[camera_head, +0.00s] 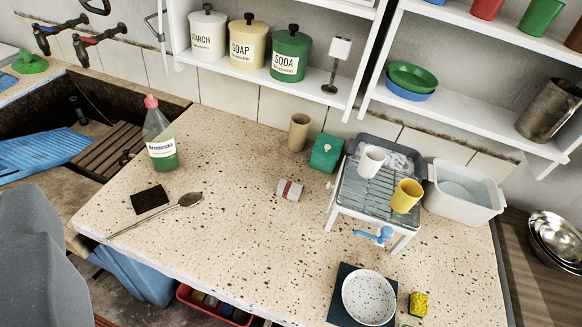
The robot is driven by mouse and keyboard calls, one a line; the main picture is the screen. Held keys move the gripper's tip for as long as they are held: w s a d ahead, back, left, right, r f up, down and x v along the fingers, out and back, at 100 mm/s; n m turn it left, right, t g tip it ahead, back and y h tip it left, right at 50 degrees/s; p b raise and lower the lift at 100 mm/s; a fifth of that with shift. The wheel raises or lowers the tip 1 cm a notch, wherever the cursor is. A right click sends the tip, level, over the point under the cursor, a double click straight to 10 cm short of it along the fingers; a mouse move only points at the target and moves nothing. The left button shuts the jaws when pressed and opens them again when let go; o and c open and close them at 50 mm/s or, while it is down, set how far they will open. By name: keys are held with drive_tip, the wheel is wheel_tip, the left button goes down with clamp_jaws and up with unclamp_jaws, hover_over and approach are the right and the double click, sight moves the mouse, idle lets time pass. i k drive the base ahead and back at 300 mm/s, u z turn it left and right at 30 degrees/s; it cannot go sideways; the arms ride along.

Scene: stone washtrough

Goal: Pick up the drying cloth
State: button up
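A small white roll with a red band (290,190) lies on the speckled stone counter, near its middle. It looks like a rolled cloth and may be the drying cloth, but it is too small to be sure. It lies clear of the things around it. No gripper fingers can be made out. A large smooth grey shape fills the lower left edge, and I cannot tell what it is.
A white drainer stand (372,190) with two cups is right of the roll. A beige tumbler (299,132) and green box (326,153) stand behind it. The counter's front middle is clear.

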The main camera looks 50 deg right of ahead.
sight(286, 189)
drive_tip(key=z, duration=0.4)
drive_tip(key=i, duration=0.85)
drive_tip(key=z, duration=0.6)
drive_tip(key=k, duration=0.75)
drive_tip(key=z, duration=0.25)
drive_tip(key=i, duration=0.75)
drive_tip(key=u, duration=0.15)
